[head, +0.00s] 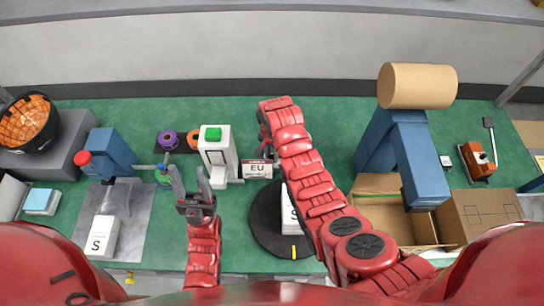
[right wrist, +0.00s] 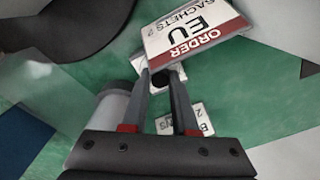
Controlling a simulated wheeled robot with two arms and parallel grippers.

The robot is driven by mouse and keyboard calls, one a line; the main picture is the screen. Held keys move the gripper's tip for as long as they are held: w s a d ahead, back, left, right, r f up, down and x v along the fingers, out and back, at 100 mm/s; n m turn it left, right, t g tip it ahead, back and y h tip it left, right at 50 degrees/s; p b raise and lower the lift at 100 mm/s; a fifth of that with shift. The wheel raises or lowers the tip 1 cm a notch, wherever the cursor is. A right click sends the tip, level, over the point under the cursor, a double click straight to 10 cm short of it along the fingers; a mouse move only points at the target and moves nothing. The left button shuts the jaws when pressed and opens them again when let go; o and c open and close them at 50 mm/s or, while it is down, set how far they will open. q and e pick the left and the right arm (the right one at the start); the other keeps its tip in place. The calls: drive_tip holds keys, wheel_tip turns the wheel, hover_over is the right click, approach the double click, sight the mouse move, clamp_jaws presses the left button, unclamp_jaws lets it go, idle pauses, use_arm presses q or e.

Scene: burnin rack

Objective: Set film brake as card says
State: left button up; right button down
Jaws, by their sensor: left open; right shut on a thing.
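The order card (head: 257,168) stands near the middle of the table and reads EU. In the right wrist view the card (right wrist: 195,36) reads ORDER, EU, SACHETS 2. My right gripper (right wrist: 160,76) is shut on a small white and dark part at the card's edge, seemingly the card's holder. In the head view my right arm mostly hides that gripper. My left gripper (head: 190,182) is open and empty, left of the card. A brown film roll (head: 416,86) sits atop a blue stand (head: 395,145) at the right. I cannot tell which part is the film brake.
A white machine with a green button (head: 213,134) stands left of the card. A black turntable (head: 264,222) carries a white pack marked S. Another S pack (head: 101,235) lies on the grey plate (head: 130,240). A cardboard box (head: 480,215) and an orange device (head: 476,152) are right.

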sight(272, 156)
drive_tip(key=c, duration=0.7)
unclamp_jaws()
drive_tip(key=shift+r, duration=0.3)
wheel_tip(272, 156, up, 2)
drive_tip(key=shift+w+r+b, duration=0.1)
drive_tip(key=shift+b, duration=0.6)
wheel_tip(272, 156, up, 3)
drive_tip(key=shift+r+p, duration=0.1)
drive_tip(key=shift+p, duration=0.7)
drive_tip(key=shift+r+p, duration=4.95)
drive_tip(key=shift+r, duration=0.75)
